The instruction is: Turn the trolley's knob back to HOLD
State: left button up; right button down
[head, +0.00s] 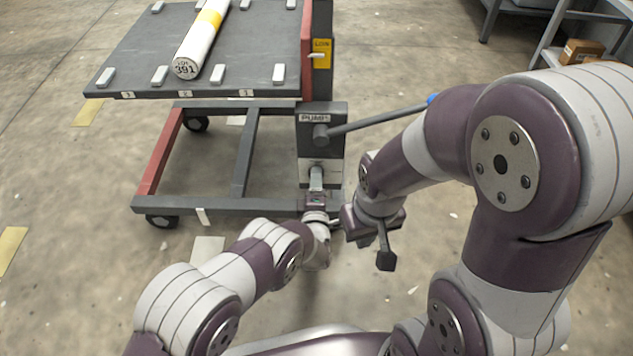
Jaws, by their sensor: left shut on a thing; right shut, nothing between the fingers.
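The trolley (240,206) stands ahead of me, with a dark pump box (308,145) labelled PUMP at its near right end. A pale plate (322,163) is on the lower front of that box. My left gripper (316,179) reaches up to the box just below this plate and is shut on the knob there. The knob is mostly hidden by the gripper, so its pointer and the HOLD mark cannot be read. My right gripper (385,258) is shut and empty, apart from the trolley, to the right of the box.
A pump lever (380,121) with a blue end sticks out right from the box, close to my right arm. A white roll (199,45) with a yellow band lies on the trolley's deck (140,58). Shelving with a cardboard box (582,52) stands far right.

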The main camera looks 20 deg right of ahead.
pick_arm(q)
jog(key=shift+f, duration=0.1)
jog(key=o, duration=1.1)
jog(key=p+v, duration=0.6)
jog(key=v, duration=0.6)
jog(key=shift+s+a+p, duration=0.1)
jog(key=shift+s+p, duration=0.25)
jog(key=shift+s, duration=0.05)
